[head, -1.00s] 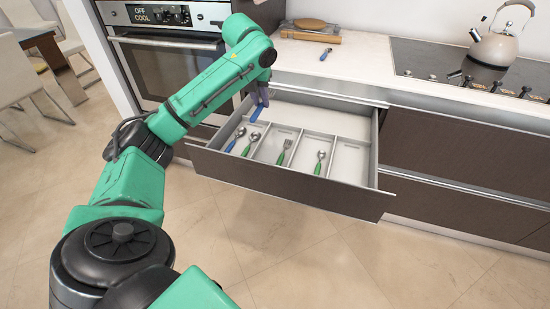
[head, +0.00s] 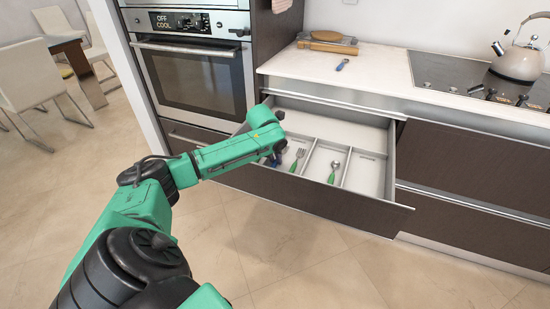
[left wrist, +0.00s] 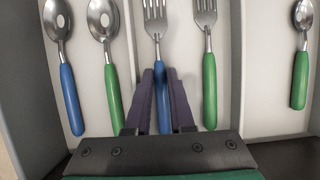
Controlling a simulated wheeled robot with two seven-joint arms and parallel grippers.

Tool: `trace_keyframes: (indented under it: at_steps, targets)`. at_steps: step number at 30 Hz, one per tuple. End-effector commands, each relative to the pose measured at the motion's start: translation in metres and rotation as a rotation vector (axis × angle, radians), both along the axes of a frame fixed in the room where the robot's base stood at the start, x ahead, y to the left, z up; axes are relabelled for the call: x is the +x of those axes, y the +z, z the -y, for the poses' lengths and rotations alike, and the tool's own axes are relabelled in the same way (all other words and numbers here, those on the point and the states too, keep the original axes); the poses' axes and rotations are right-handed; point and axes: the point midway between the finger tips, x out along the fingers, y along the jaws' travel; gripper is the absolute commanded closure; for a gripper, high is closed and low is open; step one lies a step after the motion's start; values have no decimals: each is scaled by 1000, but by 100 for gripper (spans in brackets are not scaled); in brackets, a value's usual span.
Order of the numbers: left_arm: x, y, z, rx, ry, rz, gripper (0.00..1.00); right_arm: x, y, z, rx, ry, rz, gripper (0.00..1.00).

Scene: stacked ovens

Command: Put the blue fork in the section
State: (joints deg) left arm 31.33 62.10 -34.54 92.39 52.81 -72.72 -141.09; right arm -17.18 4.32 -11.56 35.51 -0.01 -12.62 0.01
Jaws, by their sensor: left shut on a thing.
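My left gripper (head: 276,158) is over the left part of the open drawer (head: 325,198). In the left wrist view, the gripper (left wrist: 160,75) is shut on the blue handle of a fork (left wrist: 155,25). This blue fork lies alongside a green-handled fork (left wrist: 207,70), within the same divider section (left wrist: 181,45). The green fork also shows in the head view (head: 298,160). Whether the blue fork touches the section floor is unclear. My right gripper is out of view.
The section to the left holds a blue-handled spoon (left wrist: 66,80) and a green-handled spoon (left wrist: 108,65). Another green-handled spoon (head: 334,172) lies in a section to the right. A blue-handled utensil (head: 342,65) lies on the counter (head: 375,75). The oven (head: 195,80) stands left of the drawer.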

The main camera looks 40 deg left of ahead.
Motion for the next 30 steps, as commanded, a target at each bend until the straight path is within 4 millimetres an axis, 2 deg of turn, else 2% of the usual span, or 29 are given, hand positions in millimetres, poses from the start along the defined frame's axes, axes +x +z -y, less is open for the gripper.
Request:
trace_keyframes:
  at_steps: [4,5,6,15,19,23,30]
  targets:
    - [0,0,0,-1,0,-2,100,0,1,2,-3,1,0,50]
    - [0,-1,0,0,0,-2,71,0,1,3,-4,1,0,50]
    - [0,-1,0,0,0,-2,66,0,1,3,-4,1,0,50]
    - [0,1,0,0,0,-1,66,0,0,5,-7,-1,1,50]
    - [-4,12,0,2,1,-1,66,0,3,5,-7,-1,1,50]
    - [-13,35,3,4,-2,-1,66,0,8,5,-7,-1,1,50]
    - [-35,91,11,5,-1,-2,66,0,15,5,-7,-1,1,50]
